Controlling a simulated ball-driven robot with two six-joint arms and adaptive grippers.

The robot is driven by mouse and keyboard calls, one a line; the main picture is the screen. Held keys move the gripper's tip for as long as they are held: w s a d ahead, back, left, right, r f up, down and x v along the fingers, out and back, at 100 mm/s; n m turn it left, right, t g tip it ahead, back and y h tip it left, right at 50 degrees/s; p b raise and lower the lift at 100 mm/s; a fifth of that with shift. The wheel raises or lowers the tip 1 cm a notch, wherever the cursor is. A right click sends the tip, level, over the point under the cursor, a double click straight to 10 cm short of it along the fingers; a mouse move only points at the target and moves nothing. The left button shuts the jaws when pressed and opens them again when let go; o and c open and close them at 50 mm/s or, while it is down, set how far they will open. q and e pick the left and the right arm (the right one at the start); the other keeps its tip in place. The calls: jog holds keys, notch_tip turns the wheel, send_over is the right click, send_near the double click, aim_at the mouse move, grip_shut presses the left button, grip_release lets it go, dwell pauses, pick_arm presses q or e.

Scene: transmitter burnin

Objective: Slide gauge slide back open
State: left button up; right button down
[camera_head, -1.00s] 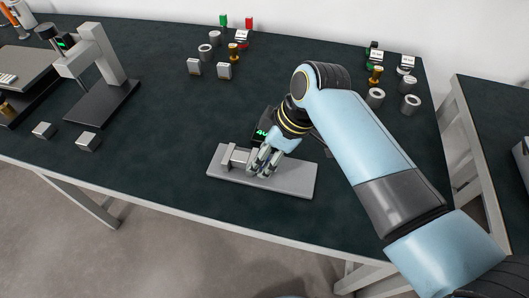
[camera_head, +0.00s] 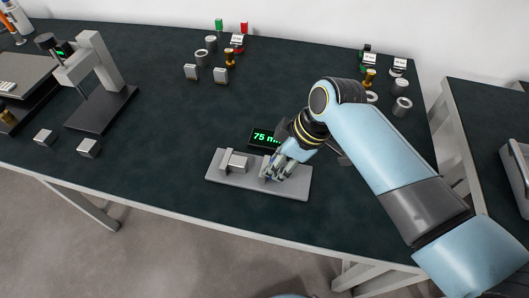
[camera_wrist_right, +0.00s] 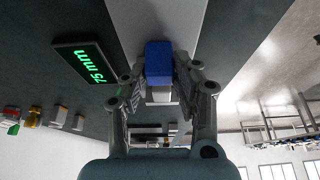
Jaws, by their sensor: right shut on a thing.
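The slide gauge has a flat grey base plate (camera_head: 297,190) near the front edge of the table. A fixed grey jaw (camera_head: 224,161) stands at its left end, with a small metal block (camera_head: 239,163) beside it. My right gripper (camera_head: 276,171) is shut on the slide, to the right of the block with a gap between. In the right wrist view the slide shows as a blue block (camera_wrist_right: 159,58) with a pale part below, between the fingers. The gauge display (camera_wrist_right: 83,63) reads 75 mm; in the head view the gripper partly hides it. My left gripper is not seen.
A stand with an upright column (camera_head: 107,62) is at the left, with two small blocks (camera_head: 88,147) in front. Rings, blocks and brass pieces (camera_head: 229,57) stand at the back, with more rings (camera_head: 401,106) at the right. The table's middle is clear.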

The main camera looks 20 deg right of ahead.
jog(key=shift+d+f, duration=0.1)
jog(key=shift+d, duration=0.05)
jog(key=c, duration=1)
grip_release()
jog(key=shift+s+d, duration=0.1)
jog(key=v, duration=1.2)
